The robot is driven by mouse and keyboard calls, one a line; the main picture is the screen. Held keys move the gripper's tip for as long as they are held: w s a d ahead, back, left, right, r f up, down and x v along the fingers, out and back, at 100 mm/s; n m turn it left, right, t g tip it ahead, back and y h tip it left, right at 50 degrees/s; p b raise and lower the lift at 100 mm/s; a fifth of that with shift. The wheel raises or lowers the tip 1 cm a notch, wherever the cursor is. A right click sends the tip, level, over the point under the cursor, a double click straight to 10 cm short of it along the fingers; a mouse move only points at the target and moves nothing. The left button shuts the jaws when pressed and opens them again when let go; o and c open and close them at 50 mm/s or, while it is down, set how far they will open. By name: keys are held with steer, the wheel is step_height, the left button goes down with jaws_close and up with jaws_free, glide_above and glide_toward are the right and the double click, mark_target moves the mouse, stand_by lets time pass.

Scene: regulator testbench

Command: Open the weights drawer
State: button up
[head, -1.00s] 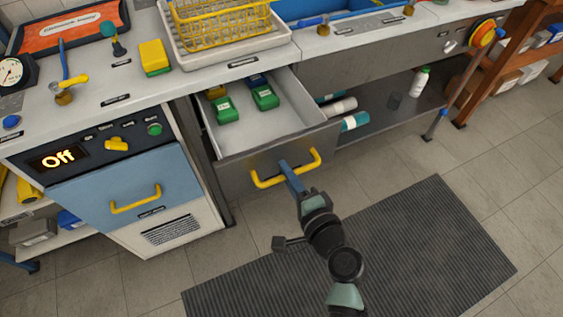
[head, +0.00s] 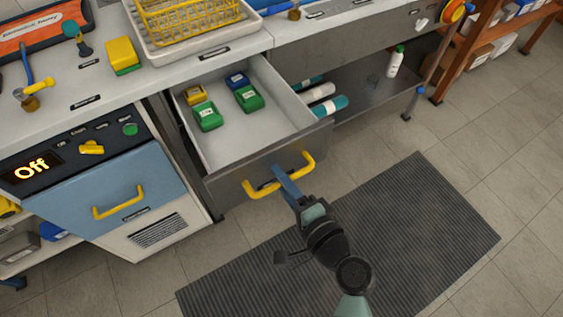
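The weights drawer (head: 225,140) is pulled well out from under the counter. Its grey front (head: 225,187) carries a yellow bar handle (head: 300,166). Two green weights (head: 248,98), a yellow weight (head: 194,95) and a blue weight (head: 237,80) sit inside at the back and left. My gripper (head: 281,176) is at the handle's middle, its blue fingers reaching the bar. The fingers overlap in this view, so whether they are closed on the bar is hidden.
A blue-fronted unit (head: 110,190) reading "Off", with its own yellow handle, stands left of the drawer. A lower shelf (head: 375,85) with bottles is at right. A ribbed dark mat (head: 400,220) lies on the floor. A dish rack (head: 190,20) stands on the counter.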

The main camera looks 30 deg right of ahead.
steer(key=shift+o, duration=0.4)
steer(key=v, duration=1.3)
